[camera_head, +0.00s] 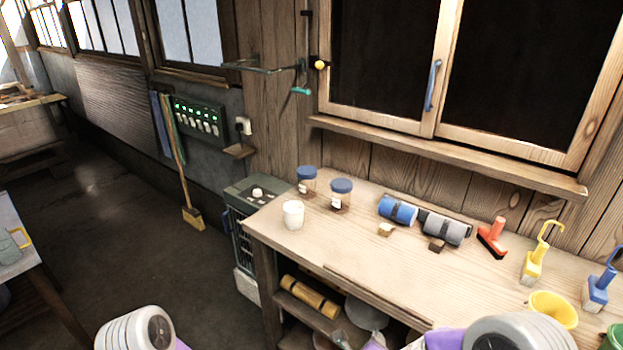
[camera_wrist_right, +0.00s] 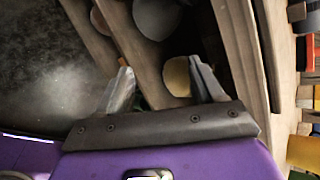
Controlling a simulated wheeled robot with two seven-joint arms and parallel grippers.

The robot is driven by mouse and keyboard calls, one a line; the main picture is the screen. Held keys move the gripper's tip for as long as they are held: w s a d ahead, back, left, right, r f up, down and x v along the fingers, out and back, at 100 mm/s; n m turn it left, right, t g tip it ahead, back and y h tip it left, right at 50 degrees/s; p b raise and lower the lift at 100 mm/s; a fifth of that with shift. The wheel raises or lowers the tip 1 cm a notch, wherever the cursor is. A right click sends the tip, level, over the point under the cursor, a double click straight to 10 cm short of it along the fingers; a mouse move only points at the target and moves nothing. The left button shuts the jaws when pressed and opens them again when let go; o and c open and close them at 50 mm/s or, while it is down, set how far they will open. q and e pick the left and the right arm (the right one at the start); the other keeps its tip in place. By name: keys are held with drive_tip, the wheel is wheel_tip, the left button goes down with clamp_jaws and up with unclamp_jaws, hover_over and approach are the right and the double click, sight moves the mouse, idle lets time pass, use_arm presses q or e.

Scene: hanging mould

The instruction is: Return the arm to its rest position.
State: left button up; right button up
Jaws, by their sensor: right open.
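My right gripper (camera_wrist_right: 163,88) is open and empty in the right wrist view, its two grey fingers spread apart. Behind the fingers are the workbench's lower shelves, with round items on them. In the head view, my right arm (camera_head: 520,333) shows at the bottom edge, in front of the bench, and a small part of the right gripper shows low in the middle. My left arm (camera_head: 135,330) shows only as a white, rounded link at the bottom left. The left gripper is out of view.
The wooden workbench (camera_head: 330,245) carries a white cup (camera_head: 293,214), two blue-lidded jars (camera_head: 341,193), rolls (camera_head: 398,210), brushes (camera_head: 533,262) and a yellow funnel (camera_head: 553,309). A wall bracket (camera_head: 265,68) juts out above. A side table (camera_head: 20,240) stands left; the floor between is clear.

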drive_tip(key=s+a+f+n+g+y, duration=0.2)
drive_tip(key=s+f+n+g+y, duration=0.1)
drive_tip(key=s+f+n, duration=0.6)
drive_tip(key=s+a+f+n+g+y+p, duration=0.1)
drive_tip(key=s+f+n+g, duration=0.5)
drive_tip(key=n, duration=0.9)
drive_tip(key=s+a+f+y, duration=0.1)
drive_tip(key=s+f+y, duration=0.1)
drive_tip(key=f, duration=0.3)
drive_tip(key=shift+s+y, duration=0.4)
drive_tip(key=shift+s, duration=0.15)
